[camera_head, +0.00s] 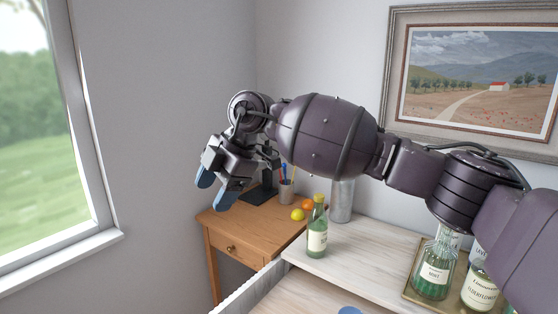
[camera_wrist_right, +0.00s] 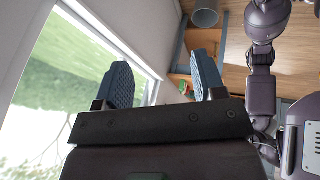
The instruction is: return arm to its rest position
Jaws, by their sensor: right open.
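My right arm reaches in from the right across the head view, stretched out to the left. My right gripper (camera_head: 215,190) hangs in the air left of the wooden side table, with its blue fingertips apart and nothing between them. In the right wrist view the same gripper (camera_wrist_right: 162,85) shows its two blue pads wide apart and empty, with the window and floor beyond. My left gripper does not show in the head view.
A wooden side table (camera_head: 245,235) holds a lemon (camera_head: 298,214), an orange (camera_head: 308,204) and a pen cup (camera_head: 286,192). A green bottle (camera_head: 317,230) stands on the pale counter below my arm. Labelled bottles stand on a tray (camera_head: 412,292) at right. The window (camera_head: 50,130) is at left.

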